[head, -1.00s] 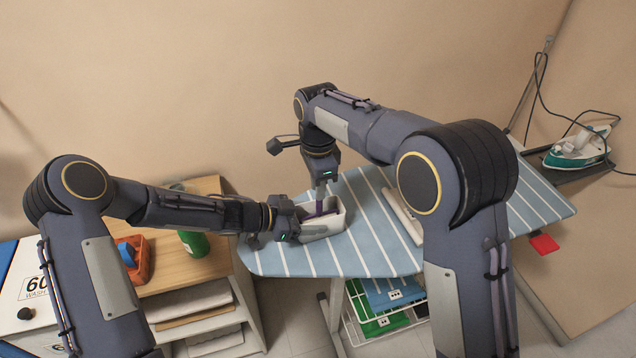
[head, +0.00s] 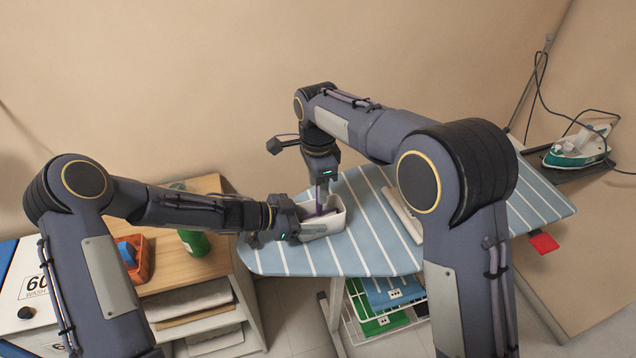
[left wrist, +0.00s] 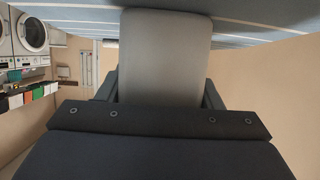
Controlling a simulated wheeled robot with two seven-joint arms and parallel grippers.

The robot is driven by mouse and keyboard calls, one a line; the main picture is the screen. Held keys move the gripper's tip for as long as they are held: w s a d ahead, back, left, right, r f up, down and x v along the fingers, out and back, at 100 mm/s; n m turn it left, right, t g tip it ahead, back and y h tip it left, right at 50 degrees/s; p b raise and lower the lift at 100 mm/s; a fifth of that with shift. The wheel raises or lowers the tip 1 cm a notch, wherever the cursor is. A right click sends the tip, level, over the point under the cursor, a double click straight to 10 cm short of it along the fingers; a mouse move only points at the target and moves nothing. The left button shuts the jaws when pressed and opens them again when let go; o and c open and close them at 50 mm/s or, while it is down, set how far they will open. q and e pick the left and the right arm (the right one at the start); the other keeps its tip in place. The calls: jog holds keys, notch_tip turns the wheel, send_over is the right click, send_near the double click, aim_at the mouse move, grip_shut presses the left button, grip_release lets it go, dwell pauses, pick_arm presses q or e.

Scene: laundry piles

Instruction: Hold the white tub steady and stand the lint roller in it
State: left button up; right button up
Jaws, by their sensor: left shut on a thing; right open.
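The white tub (head: 337,221) stands on the blue striped ironing board, near its left end. My left gripper (head: 297,224) is shut on the tub's left side. In the left wrist view the tub (left wrist: 165,60) fills the space between the fingers as a pale grey block. The lint roller (head: 319,209) shows only as a small purple part inside the tub; the rest is hidden by the tub wall and grippers. My right gripper (head: 322,192) points down over the tub, open, with its fingers by the purple part. Whether they touch it is too small to tell.
The ironing board (head: 375,255) also carries a long whitish bar (head: 402,214) right of the tub. An iron (head: 577,147) with a cord rests at the far right. A green bottle (head: 194,242) and orange bin (head: 136,262) stand on the wooden shelf top at left.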

jog(key=shift+r, duration=0.15)
jog(key=shift+r, duration=3.4)
pick_arm(q)
jog(key=o, duration=1.1)
jog(key=shift+c, duration=0.2)
